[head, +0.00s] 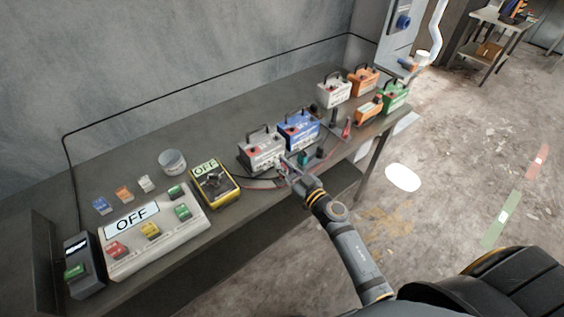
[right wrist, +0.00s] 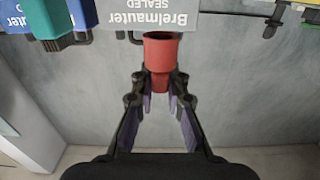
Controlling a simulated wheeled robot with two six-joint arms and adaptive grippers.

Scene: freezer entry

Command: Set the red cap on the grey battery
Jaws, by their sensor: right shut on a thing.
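The grey battery (head: 262,150) stands on the bench with a dark carry handle on top. In the right wrist view a grey face lettered "Brelmauter SEALED" (right wrist: 225,22) fills the upper middle. My right gripper (head: 284,170) is at the battery's right front side. In the right wrist view its fingers (right wrist: 159,88) are shut on the red cap (right wrist: 161,52), a round red sleeve. The cap overlaps the grey face's lower edge there; I cannot tell if they touch. The cap is too small to make out in the head view. My left gripper is out of view.
A blue battery (head: 298,130) stands close behind. White (head: 333,93), orange (head: 363,80) and green (head: 396,97) batteries stand farther along the bench. A yellow meter (head: 214,182) and a switch panel (head: 176,232) lie to the left. Thin cables run near the gripper.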

